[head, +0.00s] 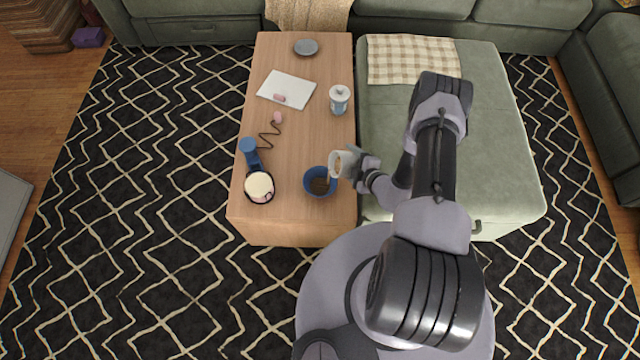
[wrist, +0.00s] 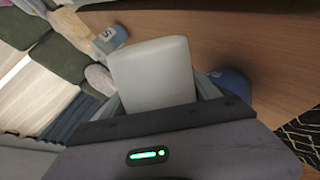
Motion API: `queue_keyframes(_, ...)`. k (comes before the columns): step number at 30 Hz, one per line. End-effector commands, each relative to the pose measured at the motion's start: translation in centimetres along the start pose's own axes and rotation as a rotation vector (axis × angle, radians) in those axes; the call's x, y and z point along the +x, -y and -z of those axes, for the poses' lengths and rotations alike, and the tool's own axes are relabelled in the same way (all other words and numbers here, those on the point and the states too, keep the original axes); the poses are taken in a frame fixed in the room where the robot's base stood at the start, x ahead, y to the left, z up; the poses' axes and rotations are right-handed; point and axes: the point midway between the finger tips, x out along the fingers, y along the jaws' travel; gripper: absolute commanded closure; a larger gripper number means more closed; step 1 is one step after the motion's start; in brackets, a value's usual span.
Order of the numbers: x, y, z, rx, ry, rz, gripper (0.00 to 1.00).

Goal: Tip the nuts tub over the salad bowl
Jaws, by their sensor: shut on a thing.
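The white nuts tub (head: 345,157) is tilted on its side, its mouth facing left, with something tan at the opening. My gripper (head: 359,168) is shut on the tub from the right. In the wrist view the pale tub (wrist: 153,72) fills the space between the fingers. The blue salad bowl (head: 308,184) stands on the wooden table just below and left of the tub, with brownish contents inside. The tub's mouth is at the bowl's upper right edge. In the wrist view part of the blue bowl (wrist: 232,84) shows behind the tub, mostly hidden.
A green ottoman (head: 490,150) stands right of the table, under my arm.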

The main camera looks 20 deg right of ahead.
Motion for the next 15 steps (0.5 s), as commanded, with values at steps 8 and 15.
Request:
queue_keyframes(8, -0.11, -0.21, 0.1, -0.025, 0.017, 0.0, 0.88)
queue_keyframes(15, -0.15, -0.28, 0.13, -0.029, 0.021, 0.0, 0.88)
